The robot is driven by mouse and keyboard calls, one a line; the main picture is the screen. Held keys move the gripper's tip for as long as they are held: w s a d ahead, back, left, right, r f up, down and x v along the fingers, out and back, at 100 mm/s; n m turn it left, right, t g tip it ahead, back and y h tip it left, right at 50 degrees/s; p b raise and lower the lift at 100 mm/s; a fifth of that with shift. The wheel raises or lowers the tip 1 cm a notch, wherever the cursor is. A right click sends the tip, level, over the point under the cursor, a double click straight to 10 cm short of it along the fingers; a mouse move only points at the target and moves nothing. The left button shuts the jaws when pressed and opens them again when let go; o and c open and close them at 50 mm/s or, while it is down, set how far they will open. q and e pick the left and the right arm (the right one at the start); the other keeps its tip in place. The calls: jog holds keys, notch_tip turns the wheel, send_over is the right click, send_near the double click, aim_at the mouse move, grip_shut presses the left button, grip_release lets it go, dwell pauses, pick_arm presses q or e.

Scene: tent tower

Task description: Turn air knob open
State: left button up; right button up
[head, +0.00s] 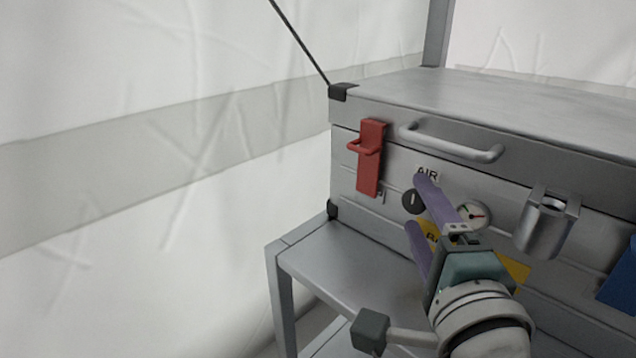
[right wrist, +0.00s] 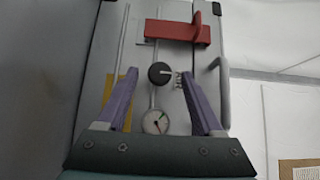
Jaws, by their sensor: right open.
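The air knob (head: 413,201) is a round black dial with a pale mark, on the front of a grey metal case (head: 350,190) below the AIR label (head: 427,173). My right gripper (head: 416,203) is open in front of the panel, with its purple fingers pointing at the knob. In the right wrist view the knob (right wrist: 160,73) lies between and just beyond the fingertips (right wrist: 158,78) of the open gripper. I cannot tell whether either finger touches the panel. My left gripper is not in view.
A pressure gauge (head: 473,214) sits right of the knob. A red latch (head: 370,158) is to the left, a grey handle (head: 452,145) above, and a metal cylinder bracket (head: 546,222) to the right. The case rests on a grey stand (head: 335,262) beside the white tent wall (head: 150,230).

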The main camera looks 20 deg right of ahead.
jog(key=shift+w+d, duration=0.1)
jog(key=shift+w, duration=0.1)
jog(key=shift+c, duration=0.2)
grip_shut()
